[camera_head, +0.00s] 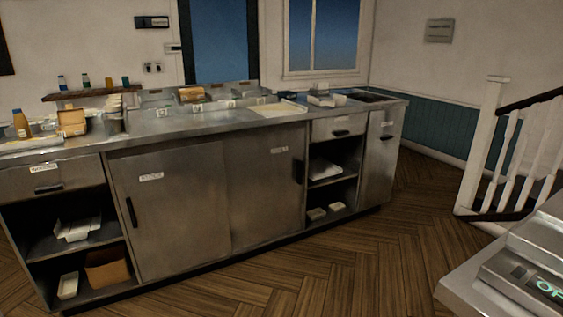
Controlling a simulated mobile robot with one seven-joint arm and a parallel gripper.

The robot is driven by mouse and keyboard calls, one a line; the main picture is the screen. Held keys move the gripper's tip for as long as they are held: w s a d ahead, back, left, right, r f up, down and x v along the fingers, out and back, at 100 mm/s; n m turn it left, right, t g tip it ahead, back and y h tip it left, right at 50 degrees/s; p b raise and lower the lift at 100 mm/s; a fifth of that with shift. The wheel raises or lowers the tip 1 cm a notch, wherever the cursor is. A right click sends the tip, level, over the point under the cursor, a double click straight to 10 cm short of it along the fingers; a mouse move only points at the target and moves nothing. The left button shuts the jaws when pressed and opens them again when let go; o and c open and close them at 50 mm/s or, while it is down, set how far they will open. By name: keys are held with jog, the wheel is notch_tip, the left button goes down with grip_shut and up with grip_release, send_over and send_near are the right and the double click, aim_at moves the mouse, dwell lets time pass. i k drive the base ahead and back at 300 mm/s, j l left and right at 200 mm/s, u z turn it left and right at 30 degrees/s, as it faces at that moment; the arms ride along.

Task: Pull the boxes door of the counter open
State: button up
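The steel counter (225,130) runs across the view from the left edge to right of centre. Its front has two large door panels side by side, a left panel (180,220) with a dark handle (131,212) near its left edge and a right panel (262,190) with a dark handle (299,172) near its right edge. Both look shut. A narrow door (378,165) at the right end also looks shut. Each has a small white label too blurred to read, so I cannot tell which is the boxes door. My gripper is not in view.
Open shelves (90,243) on the left and a shelf bay (331,185) on the right hold trays and boxes. Drawers (337,126) sit above them. The wooden floor (330,260) before the counter is clear. A metal surface (520,250) and white stair railing (487,140) stand right.

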aim_at(264, 172)
jog(key=i, duration=1.3)
jog(key=i+z, duration=0.15)
jog(key=i, duration=0.8)
jog(key=i+j+z, duration=0.15)
jog(key=i, duration=0.8)
